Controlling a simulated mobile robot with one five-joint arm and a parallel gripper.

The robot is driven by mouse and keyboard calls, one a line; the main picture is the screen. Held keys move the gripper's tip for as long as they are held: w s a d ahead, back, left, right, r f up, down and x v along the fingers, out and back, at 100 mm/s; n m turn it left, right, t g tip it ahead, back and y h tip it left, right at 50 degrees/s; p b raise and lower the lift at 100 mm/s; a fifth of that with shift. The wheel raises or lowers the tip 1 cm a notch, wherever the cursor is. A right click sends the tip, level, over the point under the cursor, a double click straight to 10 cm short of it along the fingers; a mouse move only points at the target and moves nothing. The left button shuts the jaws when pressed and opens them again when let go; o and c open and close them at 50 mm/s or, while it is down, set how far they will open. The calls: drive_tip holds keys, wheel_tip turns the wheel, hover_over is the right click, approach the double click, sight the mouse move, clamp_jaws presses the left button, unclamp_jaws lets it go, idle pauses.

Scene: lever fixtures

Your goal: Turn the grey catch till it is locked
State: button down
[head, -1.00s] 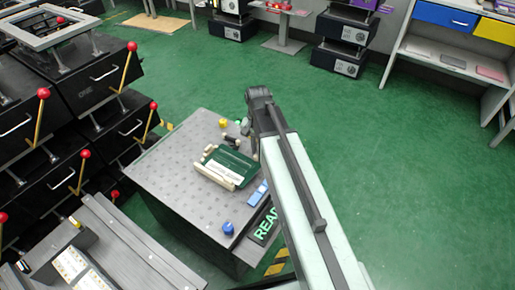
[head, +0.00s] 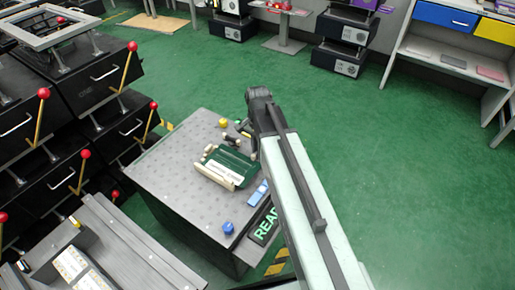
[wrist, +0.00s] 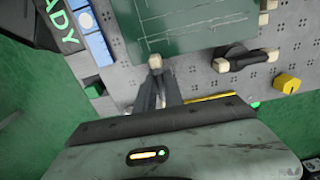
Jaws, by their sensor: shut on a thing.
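The green fixture (head: 238,160) with cream parts sits on the grey perforated bench top. In the wrist view its green panel (wrist: 195,28) fills the top middle. My gripper (wrist: 157,74) is at the panel's near edge, its fingers shut on a small cream-ended piece (wrist: 155,60), which appears to be the end of the catch. The rest of that piece is hidden by the fingers. A separate dark bar with cream ends (wrist: 243,57) lies right of it. In the head view my arm hides the fingertips and the catch.
A yellow knob (wrist: 287,83) stands at the right and a green block (wrist: 94,87) at the left. Blue switches (head: 259,192), a blue knob (head: 228,228) and a READY sign (head: 265,225) line the bench's near side. Open green floor lies to the right.

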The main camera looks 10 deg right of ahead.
drive_tip(key=shift+d, duration=0.1)
drive_tip(key=c, duration=1.4)
unclamp_jaws()
drive_tip(key=shift+c, duration=0.2)
wheel_tip(320, 180, up, 8)
drive_tip(key=p, duration=0.8)
drive_tip(key=shift+f, duration=0.1)
drive_tip(key=shift+a, duration=0.2)
drive_tip(key=s+n, duration=0.8)
drive_tip(key=n, duration=0.1)
wheel_tip(320, 180, up, 23)
drive_tip(key=p, duration=2.2)
drive_tip(key=shift+a+n+p, duration=0.4)
drive_tip(key=shift+a, duration=0.05)
